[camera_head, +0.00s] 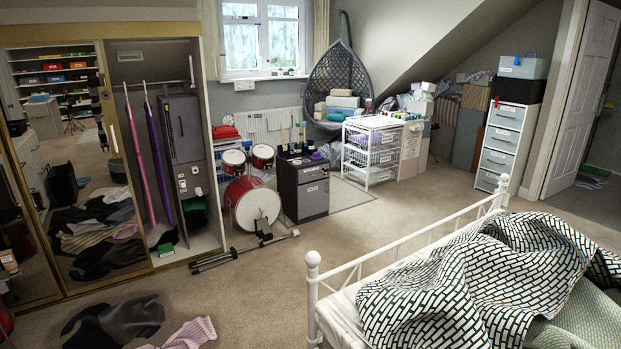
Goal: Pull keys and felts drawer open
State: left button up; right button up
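Neither of my grippers shows in the head view. No label reads clearly as keys and felts, so I cannot tell which drawer it is. A dark grey cabinet (314,201) with labelled fronts stands beside the drum kit, and its fronts look shut. A white tower (493,166) with several grey labelled drawers stands at the right by the door, and its drawers look shut. A white wire-basket drawer unit (357,158) stands between them, with things in its baskets.
A white bed (312,262) fills the front right. Clothes (114,320) lie at front left. Bare carpet (420,205) runs between the bed and the storage units.

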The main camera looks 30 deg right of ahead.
aim_at(309, 173)
jog(key=i+j+u, duration=0.1)
jog(key=i, duration=0.25)
jog(key=i+j, duration=0.15)
jog(key=i, duration=0.2)
jog(key=i+z, duration=0.1)
jog(key=i, duration=0.45)
jog(key=i+j+z, duration=0.1)
jog(key=i, duration=0.5)
jog(key=i+j+z, duration=0.1)
jog(key=i, duration=0.45)
jog(key=i+j, duration=0.15)
jog(key=i, duration=0.4)
jog(key=i+l+z, duration=0.2)
jog(key=i+z, duration=0.2)
jog(key=i+l+z, duration=0.1)
jog(key=i+z, duration=0.7)
jog(key=i+j+z, duration=0.15)
jog(key=z, duration=0.25)
jog(key=i+l+z, duration=0.1)
jog(key=i, duration=0.45)
jog(key=i+l, duration=0.1)
jog(key=i, duration=0.45)
jog(key=z, duration=0.05)
